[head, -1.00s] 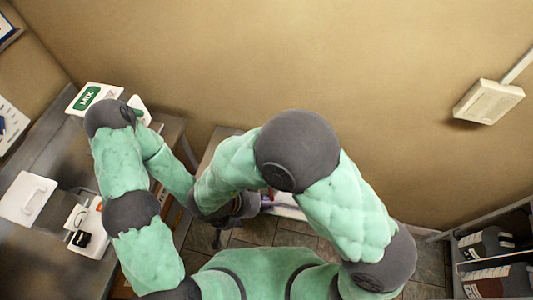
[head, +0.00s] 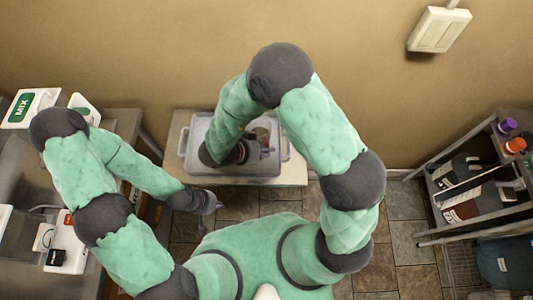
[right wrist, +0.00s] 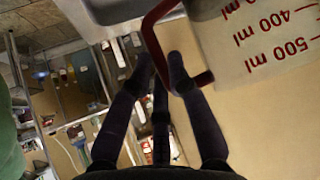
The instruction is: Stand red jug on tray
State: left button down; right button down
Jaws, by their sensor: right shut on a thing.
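The red jug (right wrist: 262,45) is a clear measuring jug with red markings and a red handle (right wrist: 160,60). It fills the upper right of the right wrist view, with the fingers at its handle. My right gripper (right wrist: 158,62) is shut on the jug's handle. In the head view my right gripper (head: 262,151) is over the grey tray (head: 189,150), and my arm hides most of what it holds. I cannot tell whether the jug touches the tray.
The tray rests on a pale table (head: 296,172) against the wall. A counter with a MIX box (head: 24,107) stands at the left. A shelf (head: 480,180) with dark bottles stands at the right. Tiled floor (head: 400,235) lies between.

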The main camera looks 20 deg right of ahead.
jog(key=f, duration=0.1)
jog(key=f+b, duration=0.1)
jog(key=f, duration=0.2)
jog(key=shift+w+d, duration=0.25)
jog(key=shift+w, duration=0.05)
jog(key=c, duration=1.2)
grip_release()
jog(key=shift+r, duration=0.1)
jog(key=p+v, duration=0.2)
jog(key=v, duration=1)
jog(key=shift+s+p, duration=0.1)
jog(key=shift+p, duration=0.2)
